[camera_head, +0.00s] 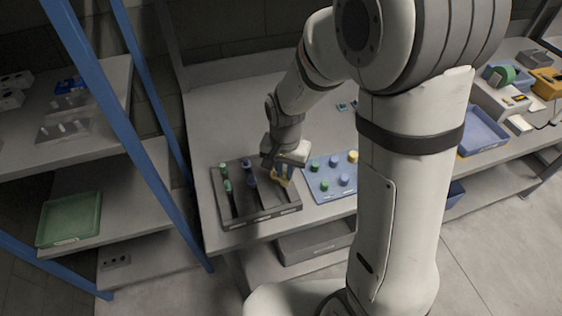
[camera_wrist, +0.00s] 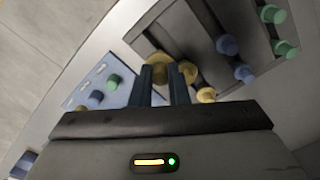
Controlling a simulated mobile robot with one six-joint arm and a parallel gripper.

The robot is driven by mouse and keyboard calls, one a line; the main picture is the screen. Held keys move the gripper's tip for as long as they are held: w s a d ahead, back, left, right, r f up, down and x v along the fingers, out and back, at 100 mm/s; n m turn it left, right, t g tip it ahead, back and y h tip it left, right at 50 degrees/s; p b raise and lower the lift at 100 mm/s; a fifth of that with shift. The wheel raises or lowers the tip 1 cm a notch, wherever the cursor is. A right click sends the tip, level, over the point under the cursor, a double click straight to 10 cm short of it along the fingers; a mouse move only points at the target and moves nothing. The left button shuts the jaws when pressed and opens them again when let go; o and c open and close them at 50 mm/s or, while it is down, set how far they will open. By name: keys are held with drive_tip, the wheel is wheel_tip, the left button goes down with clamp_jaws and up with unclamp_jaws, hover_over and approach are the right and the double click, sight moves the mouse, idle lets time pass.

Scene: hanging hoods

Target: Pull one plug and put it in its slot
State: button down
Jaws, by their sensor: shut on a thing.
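My gripper (camera_head: 282,179) is at the right side of a dark rack (camera_head: 262,214). Its blue fingers (camera_wrist: 164,84) are shut on a yellow plug (camera_wrist: 160,62), which shows just beyond the fingertips in the wrist view. Another yellow plug (camera_wrist: 206,95) stands near the right finger. Green plugs (camera_head: 227,186) and blue plugs (camera_head: 251,182) stand in the rack left of my gripper. A blue board (camera_head: 321,196) lies right of the rack with green, blue and yellow pieces on it. The lower end of the held plug is hard to make out.
The rack and board lie on a grey workbench (camera_head: 222,119). A blue-framed shelf at left holds a green tray (camera_head: 70,219). A blue tray (camera_head: 482,133) and other gear are on the right bench. The bench behind the rack is mostly clear.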

sight(283, 180)
drive_tip(key=shift+s+a+f+b, duration=0.1)
drive_tip(key=shift+f+b, duration=0.65)
drive_tip(key=shift+f, duration=0.4)
drive_tip(key=shift+s+a+f+b, duration=0.1)
drive_tip(key=shift+f+b, duration=0.65)
drive_tip(key=shift+f, duration=0.35)
drive_tip(key=shift+s, duration=0.1)
drive_tip(key=shift+f+b, duration=0.85)
drive_tip(key=shift+f, duration=0.05)
drive_tip(key=c, duration=1.3)
unclamp_jaws()
drive_tip(key=shift+r, duration=0.1)
